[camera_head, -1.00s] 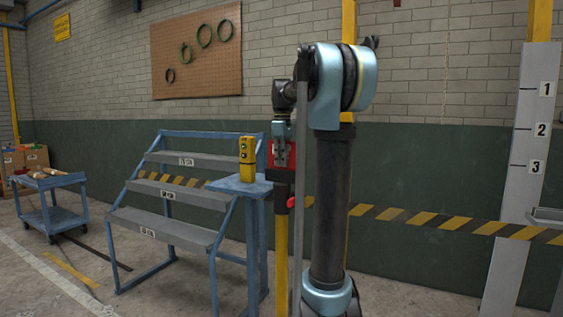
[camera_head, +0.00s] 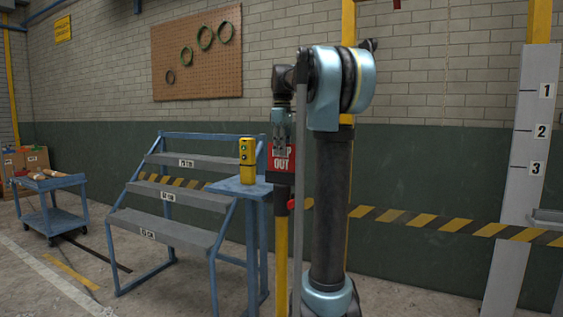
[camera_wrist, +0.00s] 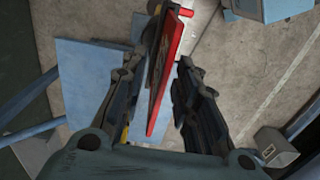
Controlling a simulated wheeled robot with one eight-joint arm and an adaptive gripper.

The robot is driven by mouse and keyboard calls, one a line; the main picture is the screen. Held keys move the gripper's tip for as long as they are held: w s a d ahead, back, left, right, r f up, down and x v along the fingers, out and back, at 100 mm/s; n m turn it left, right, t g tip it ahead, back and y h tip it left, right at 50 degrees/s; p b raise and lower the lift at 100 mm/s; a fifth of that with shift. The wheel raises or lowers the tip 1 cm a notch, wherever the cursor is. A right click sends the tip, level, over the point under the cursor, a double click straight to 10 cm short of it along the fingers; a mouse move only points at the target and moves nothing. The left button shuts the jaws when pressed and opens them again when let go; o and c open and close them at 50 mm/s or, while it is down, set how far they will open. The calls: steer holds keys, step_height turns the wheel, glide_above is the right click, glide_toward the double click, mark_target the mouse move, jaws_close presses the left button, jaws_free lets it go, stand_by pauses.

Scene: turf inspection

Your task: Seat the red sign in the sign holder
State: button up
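The red sign (camera_head: 284,163) with white lettering, "OUT" readable, stands upright at the top of the yellow post. Its lower edge meets the dark sign holder (camera_head: 284,178); how deep it sits in the slot cannot be seen. My gripper (camera_head: 280,148) is above the sign, fingers pointing down over its upper part and hiding some lettering. In the wrist view the sign (camera_wrist: 165,80) shows nearly edge-on between the fingers (camera_wrist: 166,52). The left finger is close to it, and a narrow gap shows at the right finger, so the gripper looks slightly open.
A blue stand (camera_head: 243,187) with a yellow device (camera_head: 247,160) on it is just left of the post. Blue-framed steps (camera_head: 180,192) stand farther left, with a blue cart (camera_head: 50,182) beyond.

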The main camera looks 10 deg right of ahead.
steer(key=shift+r, duration=3.2)
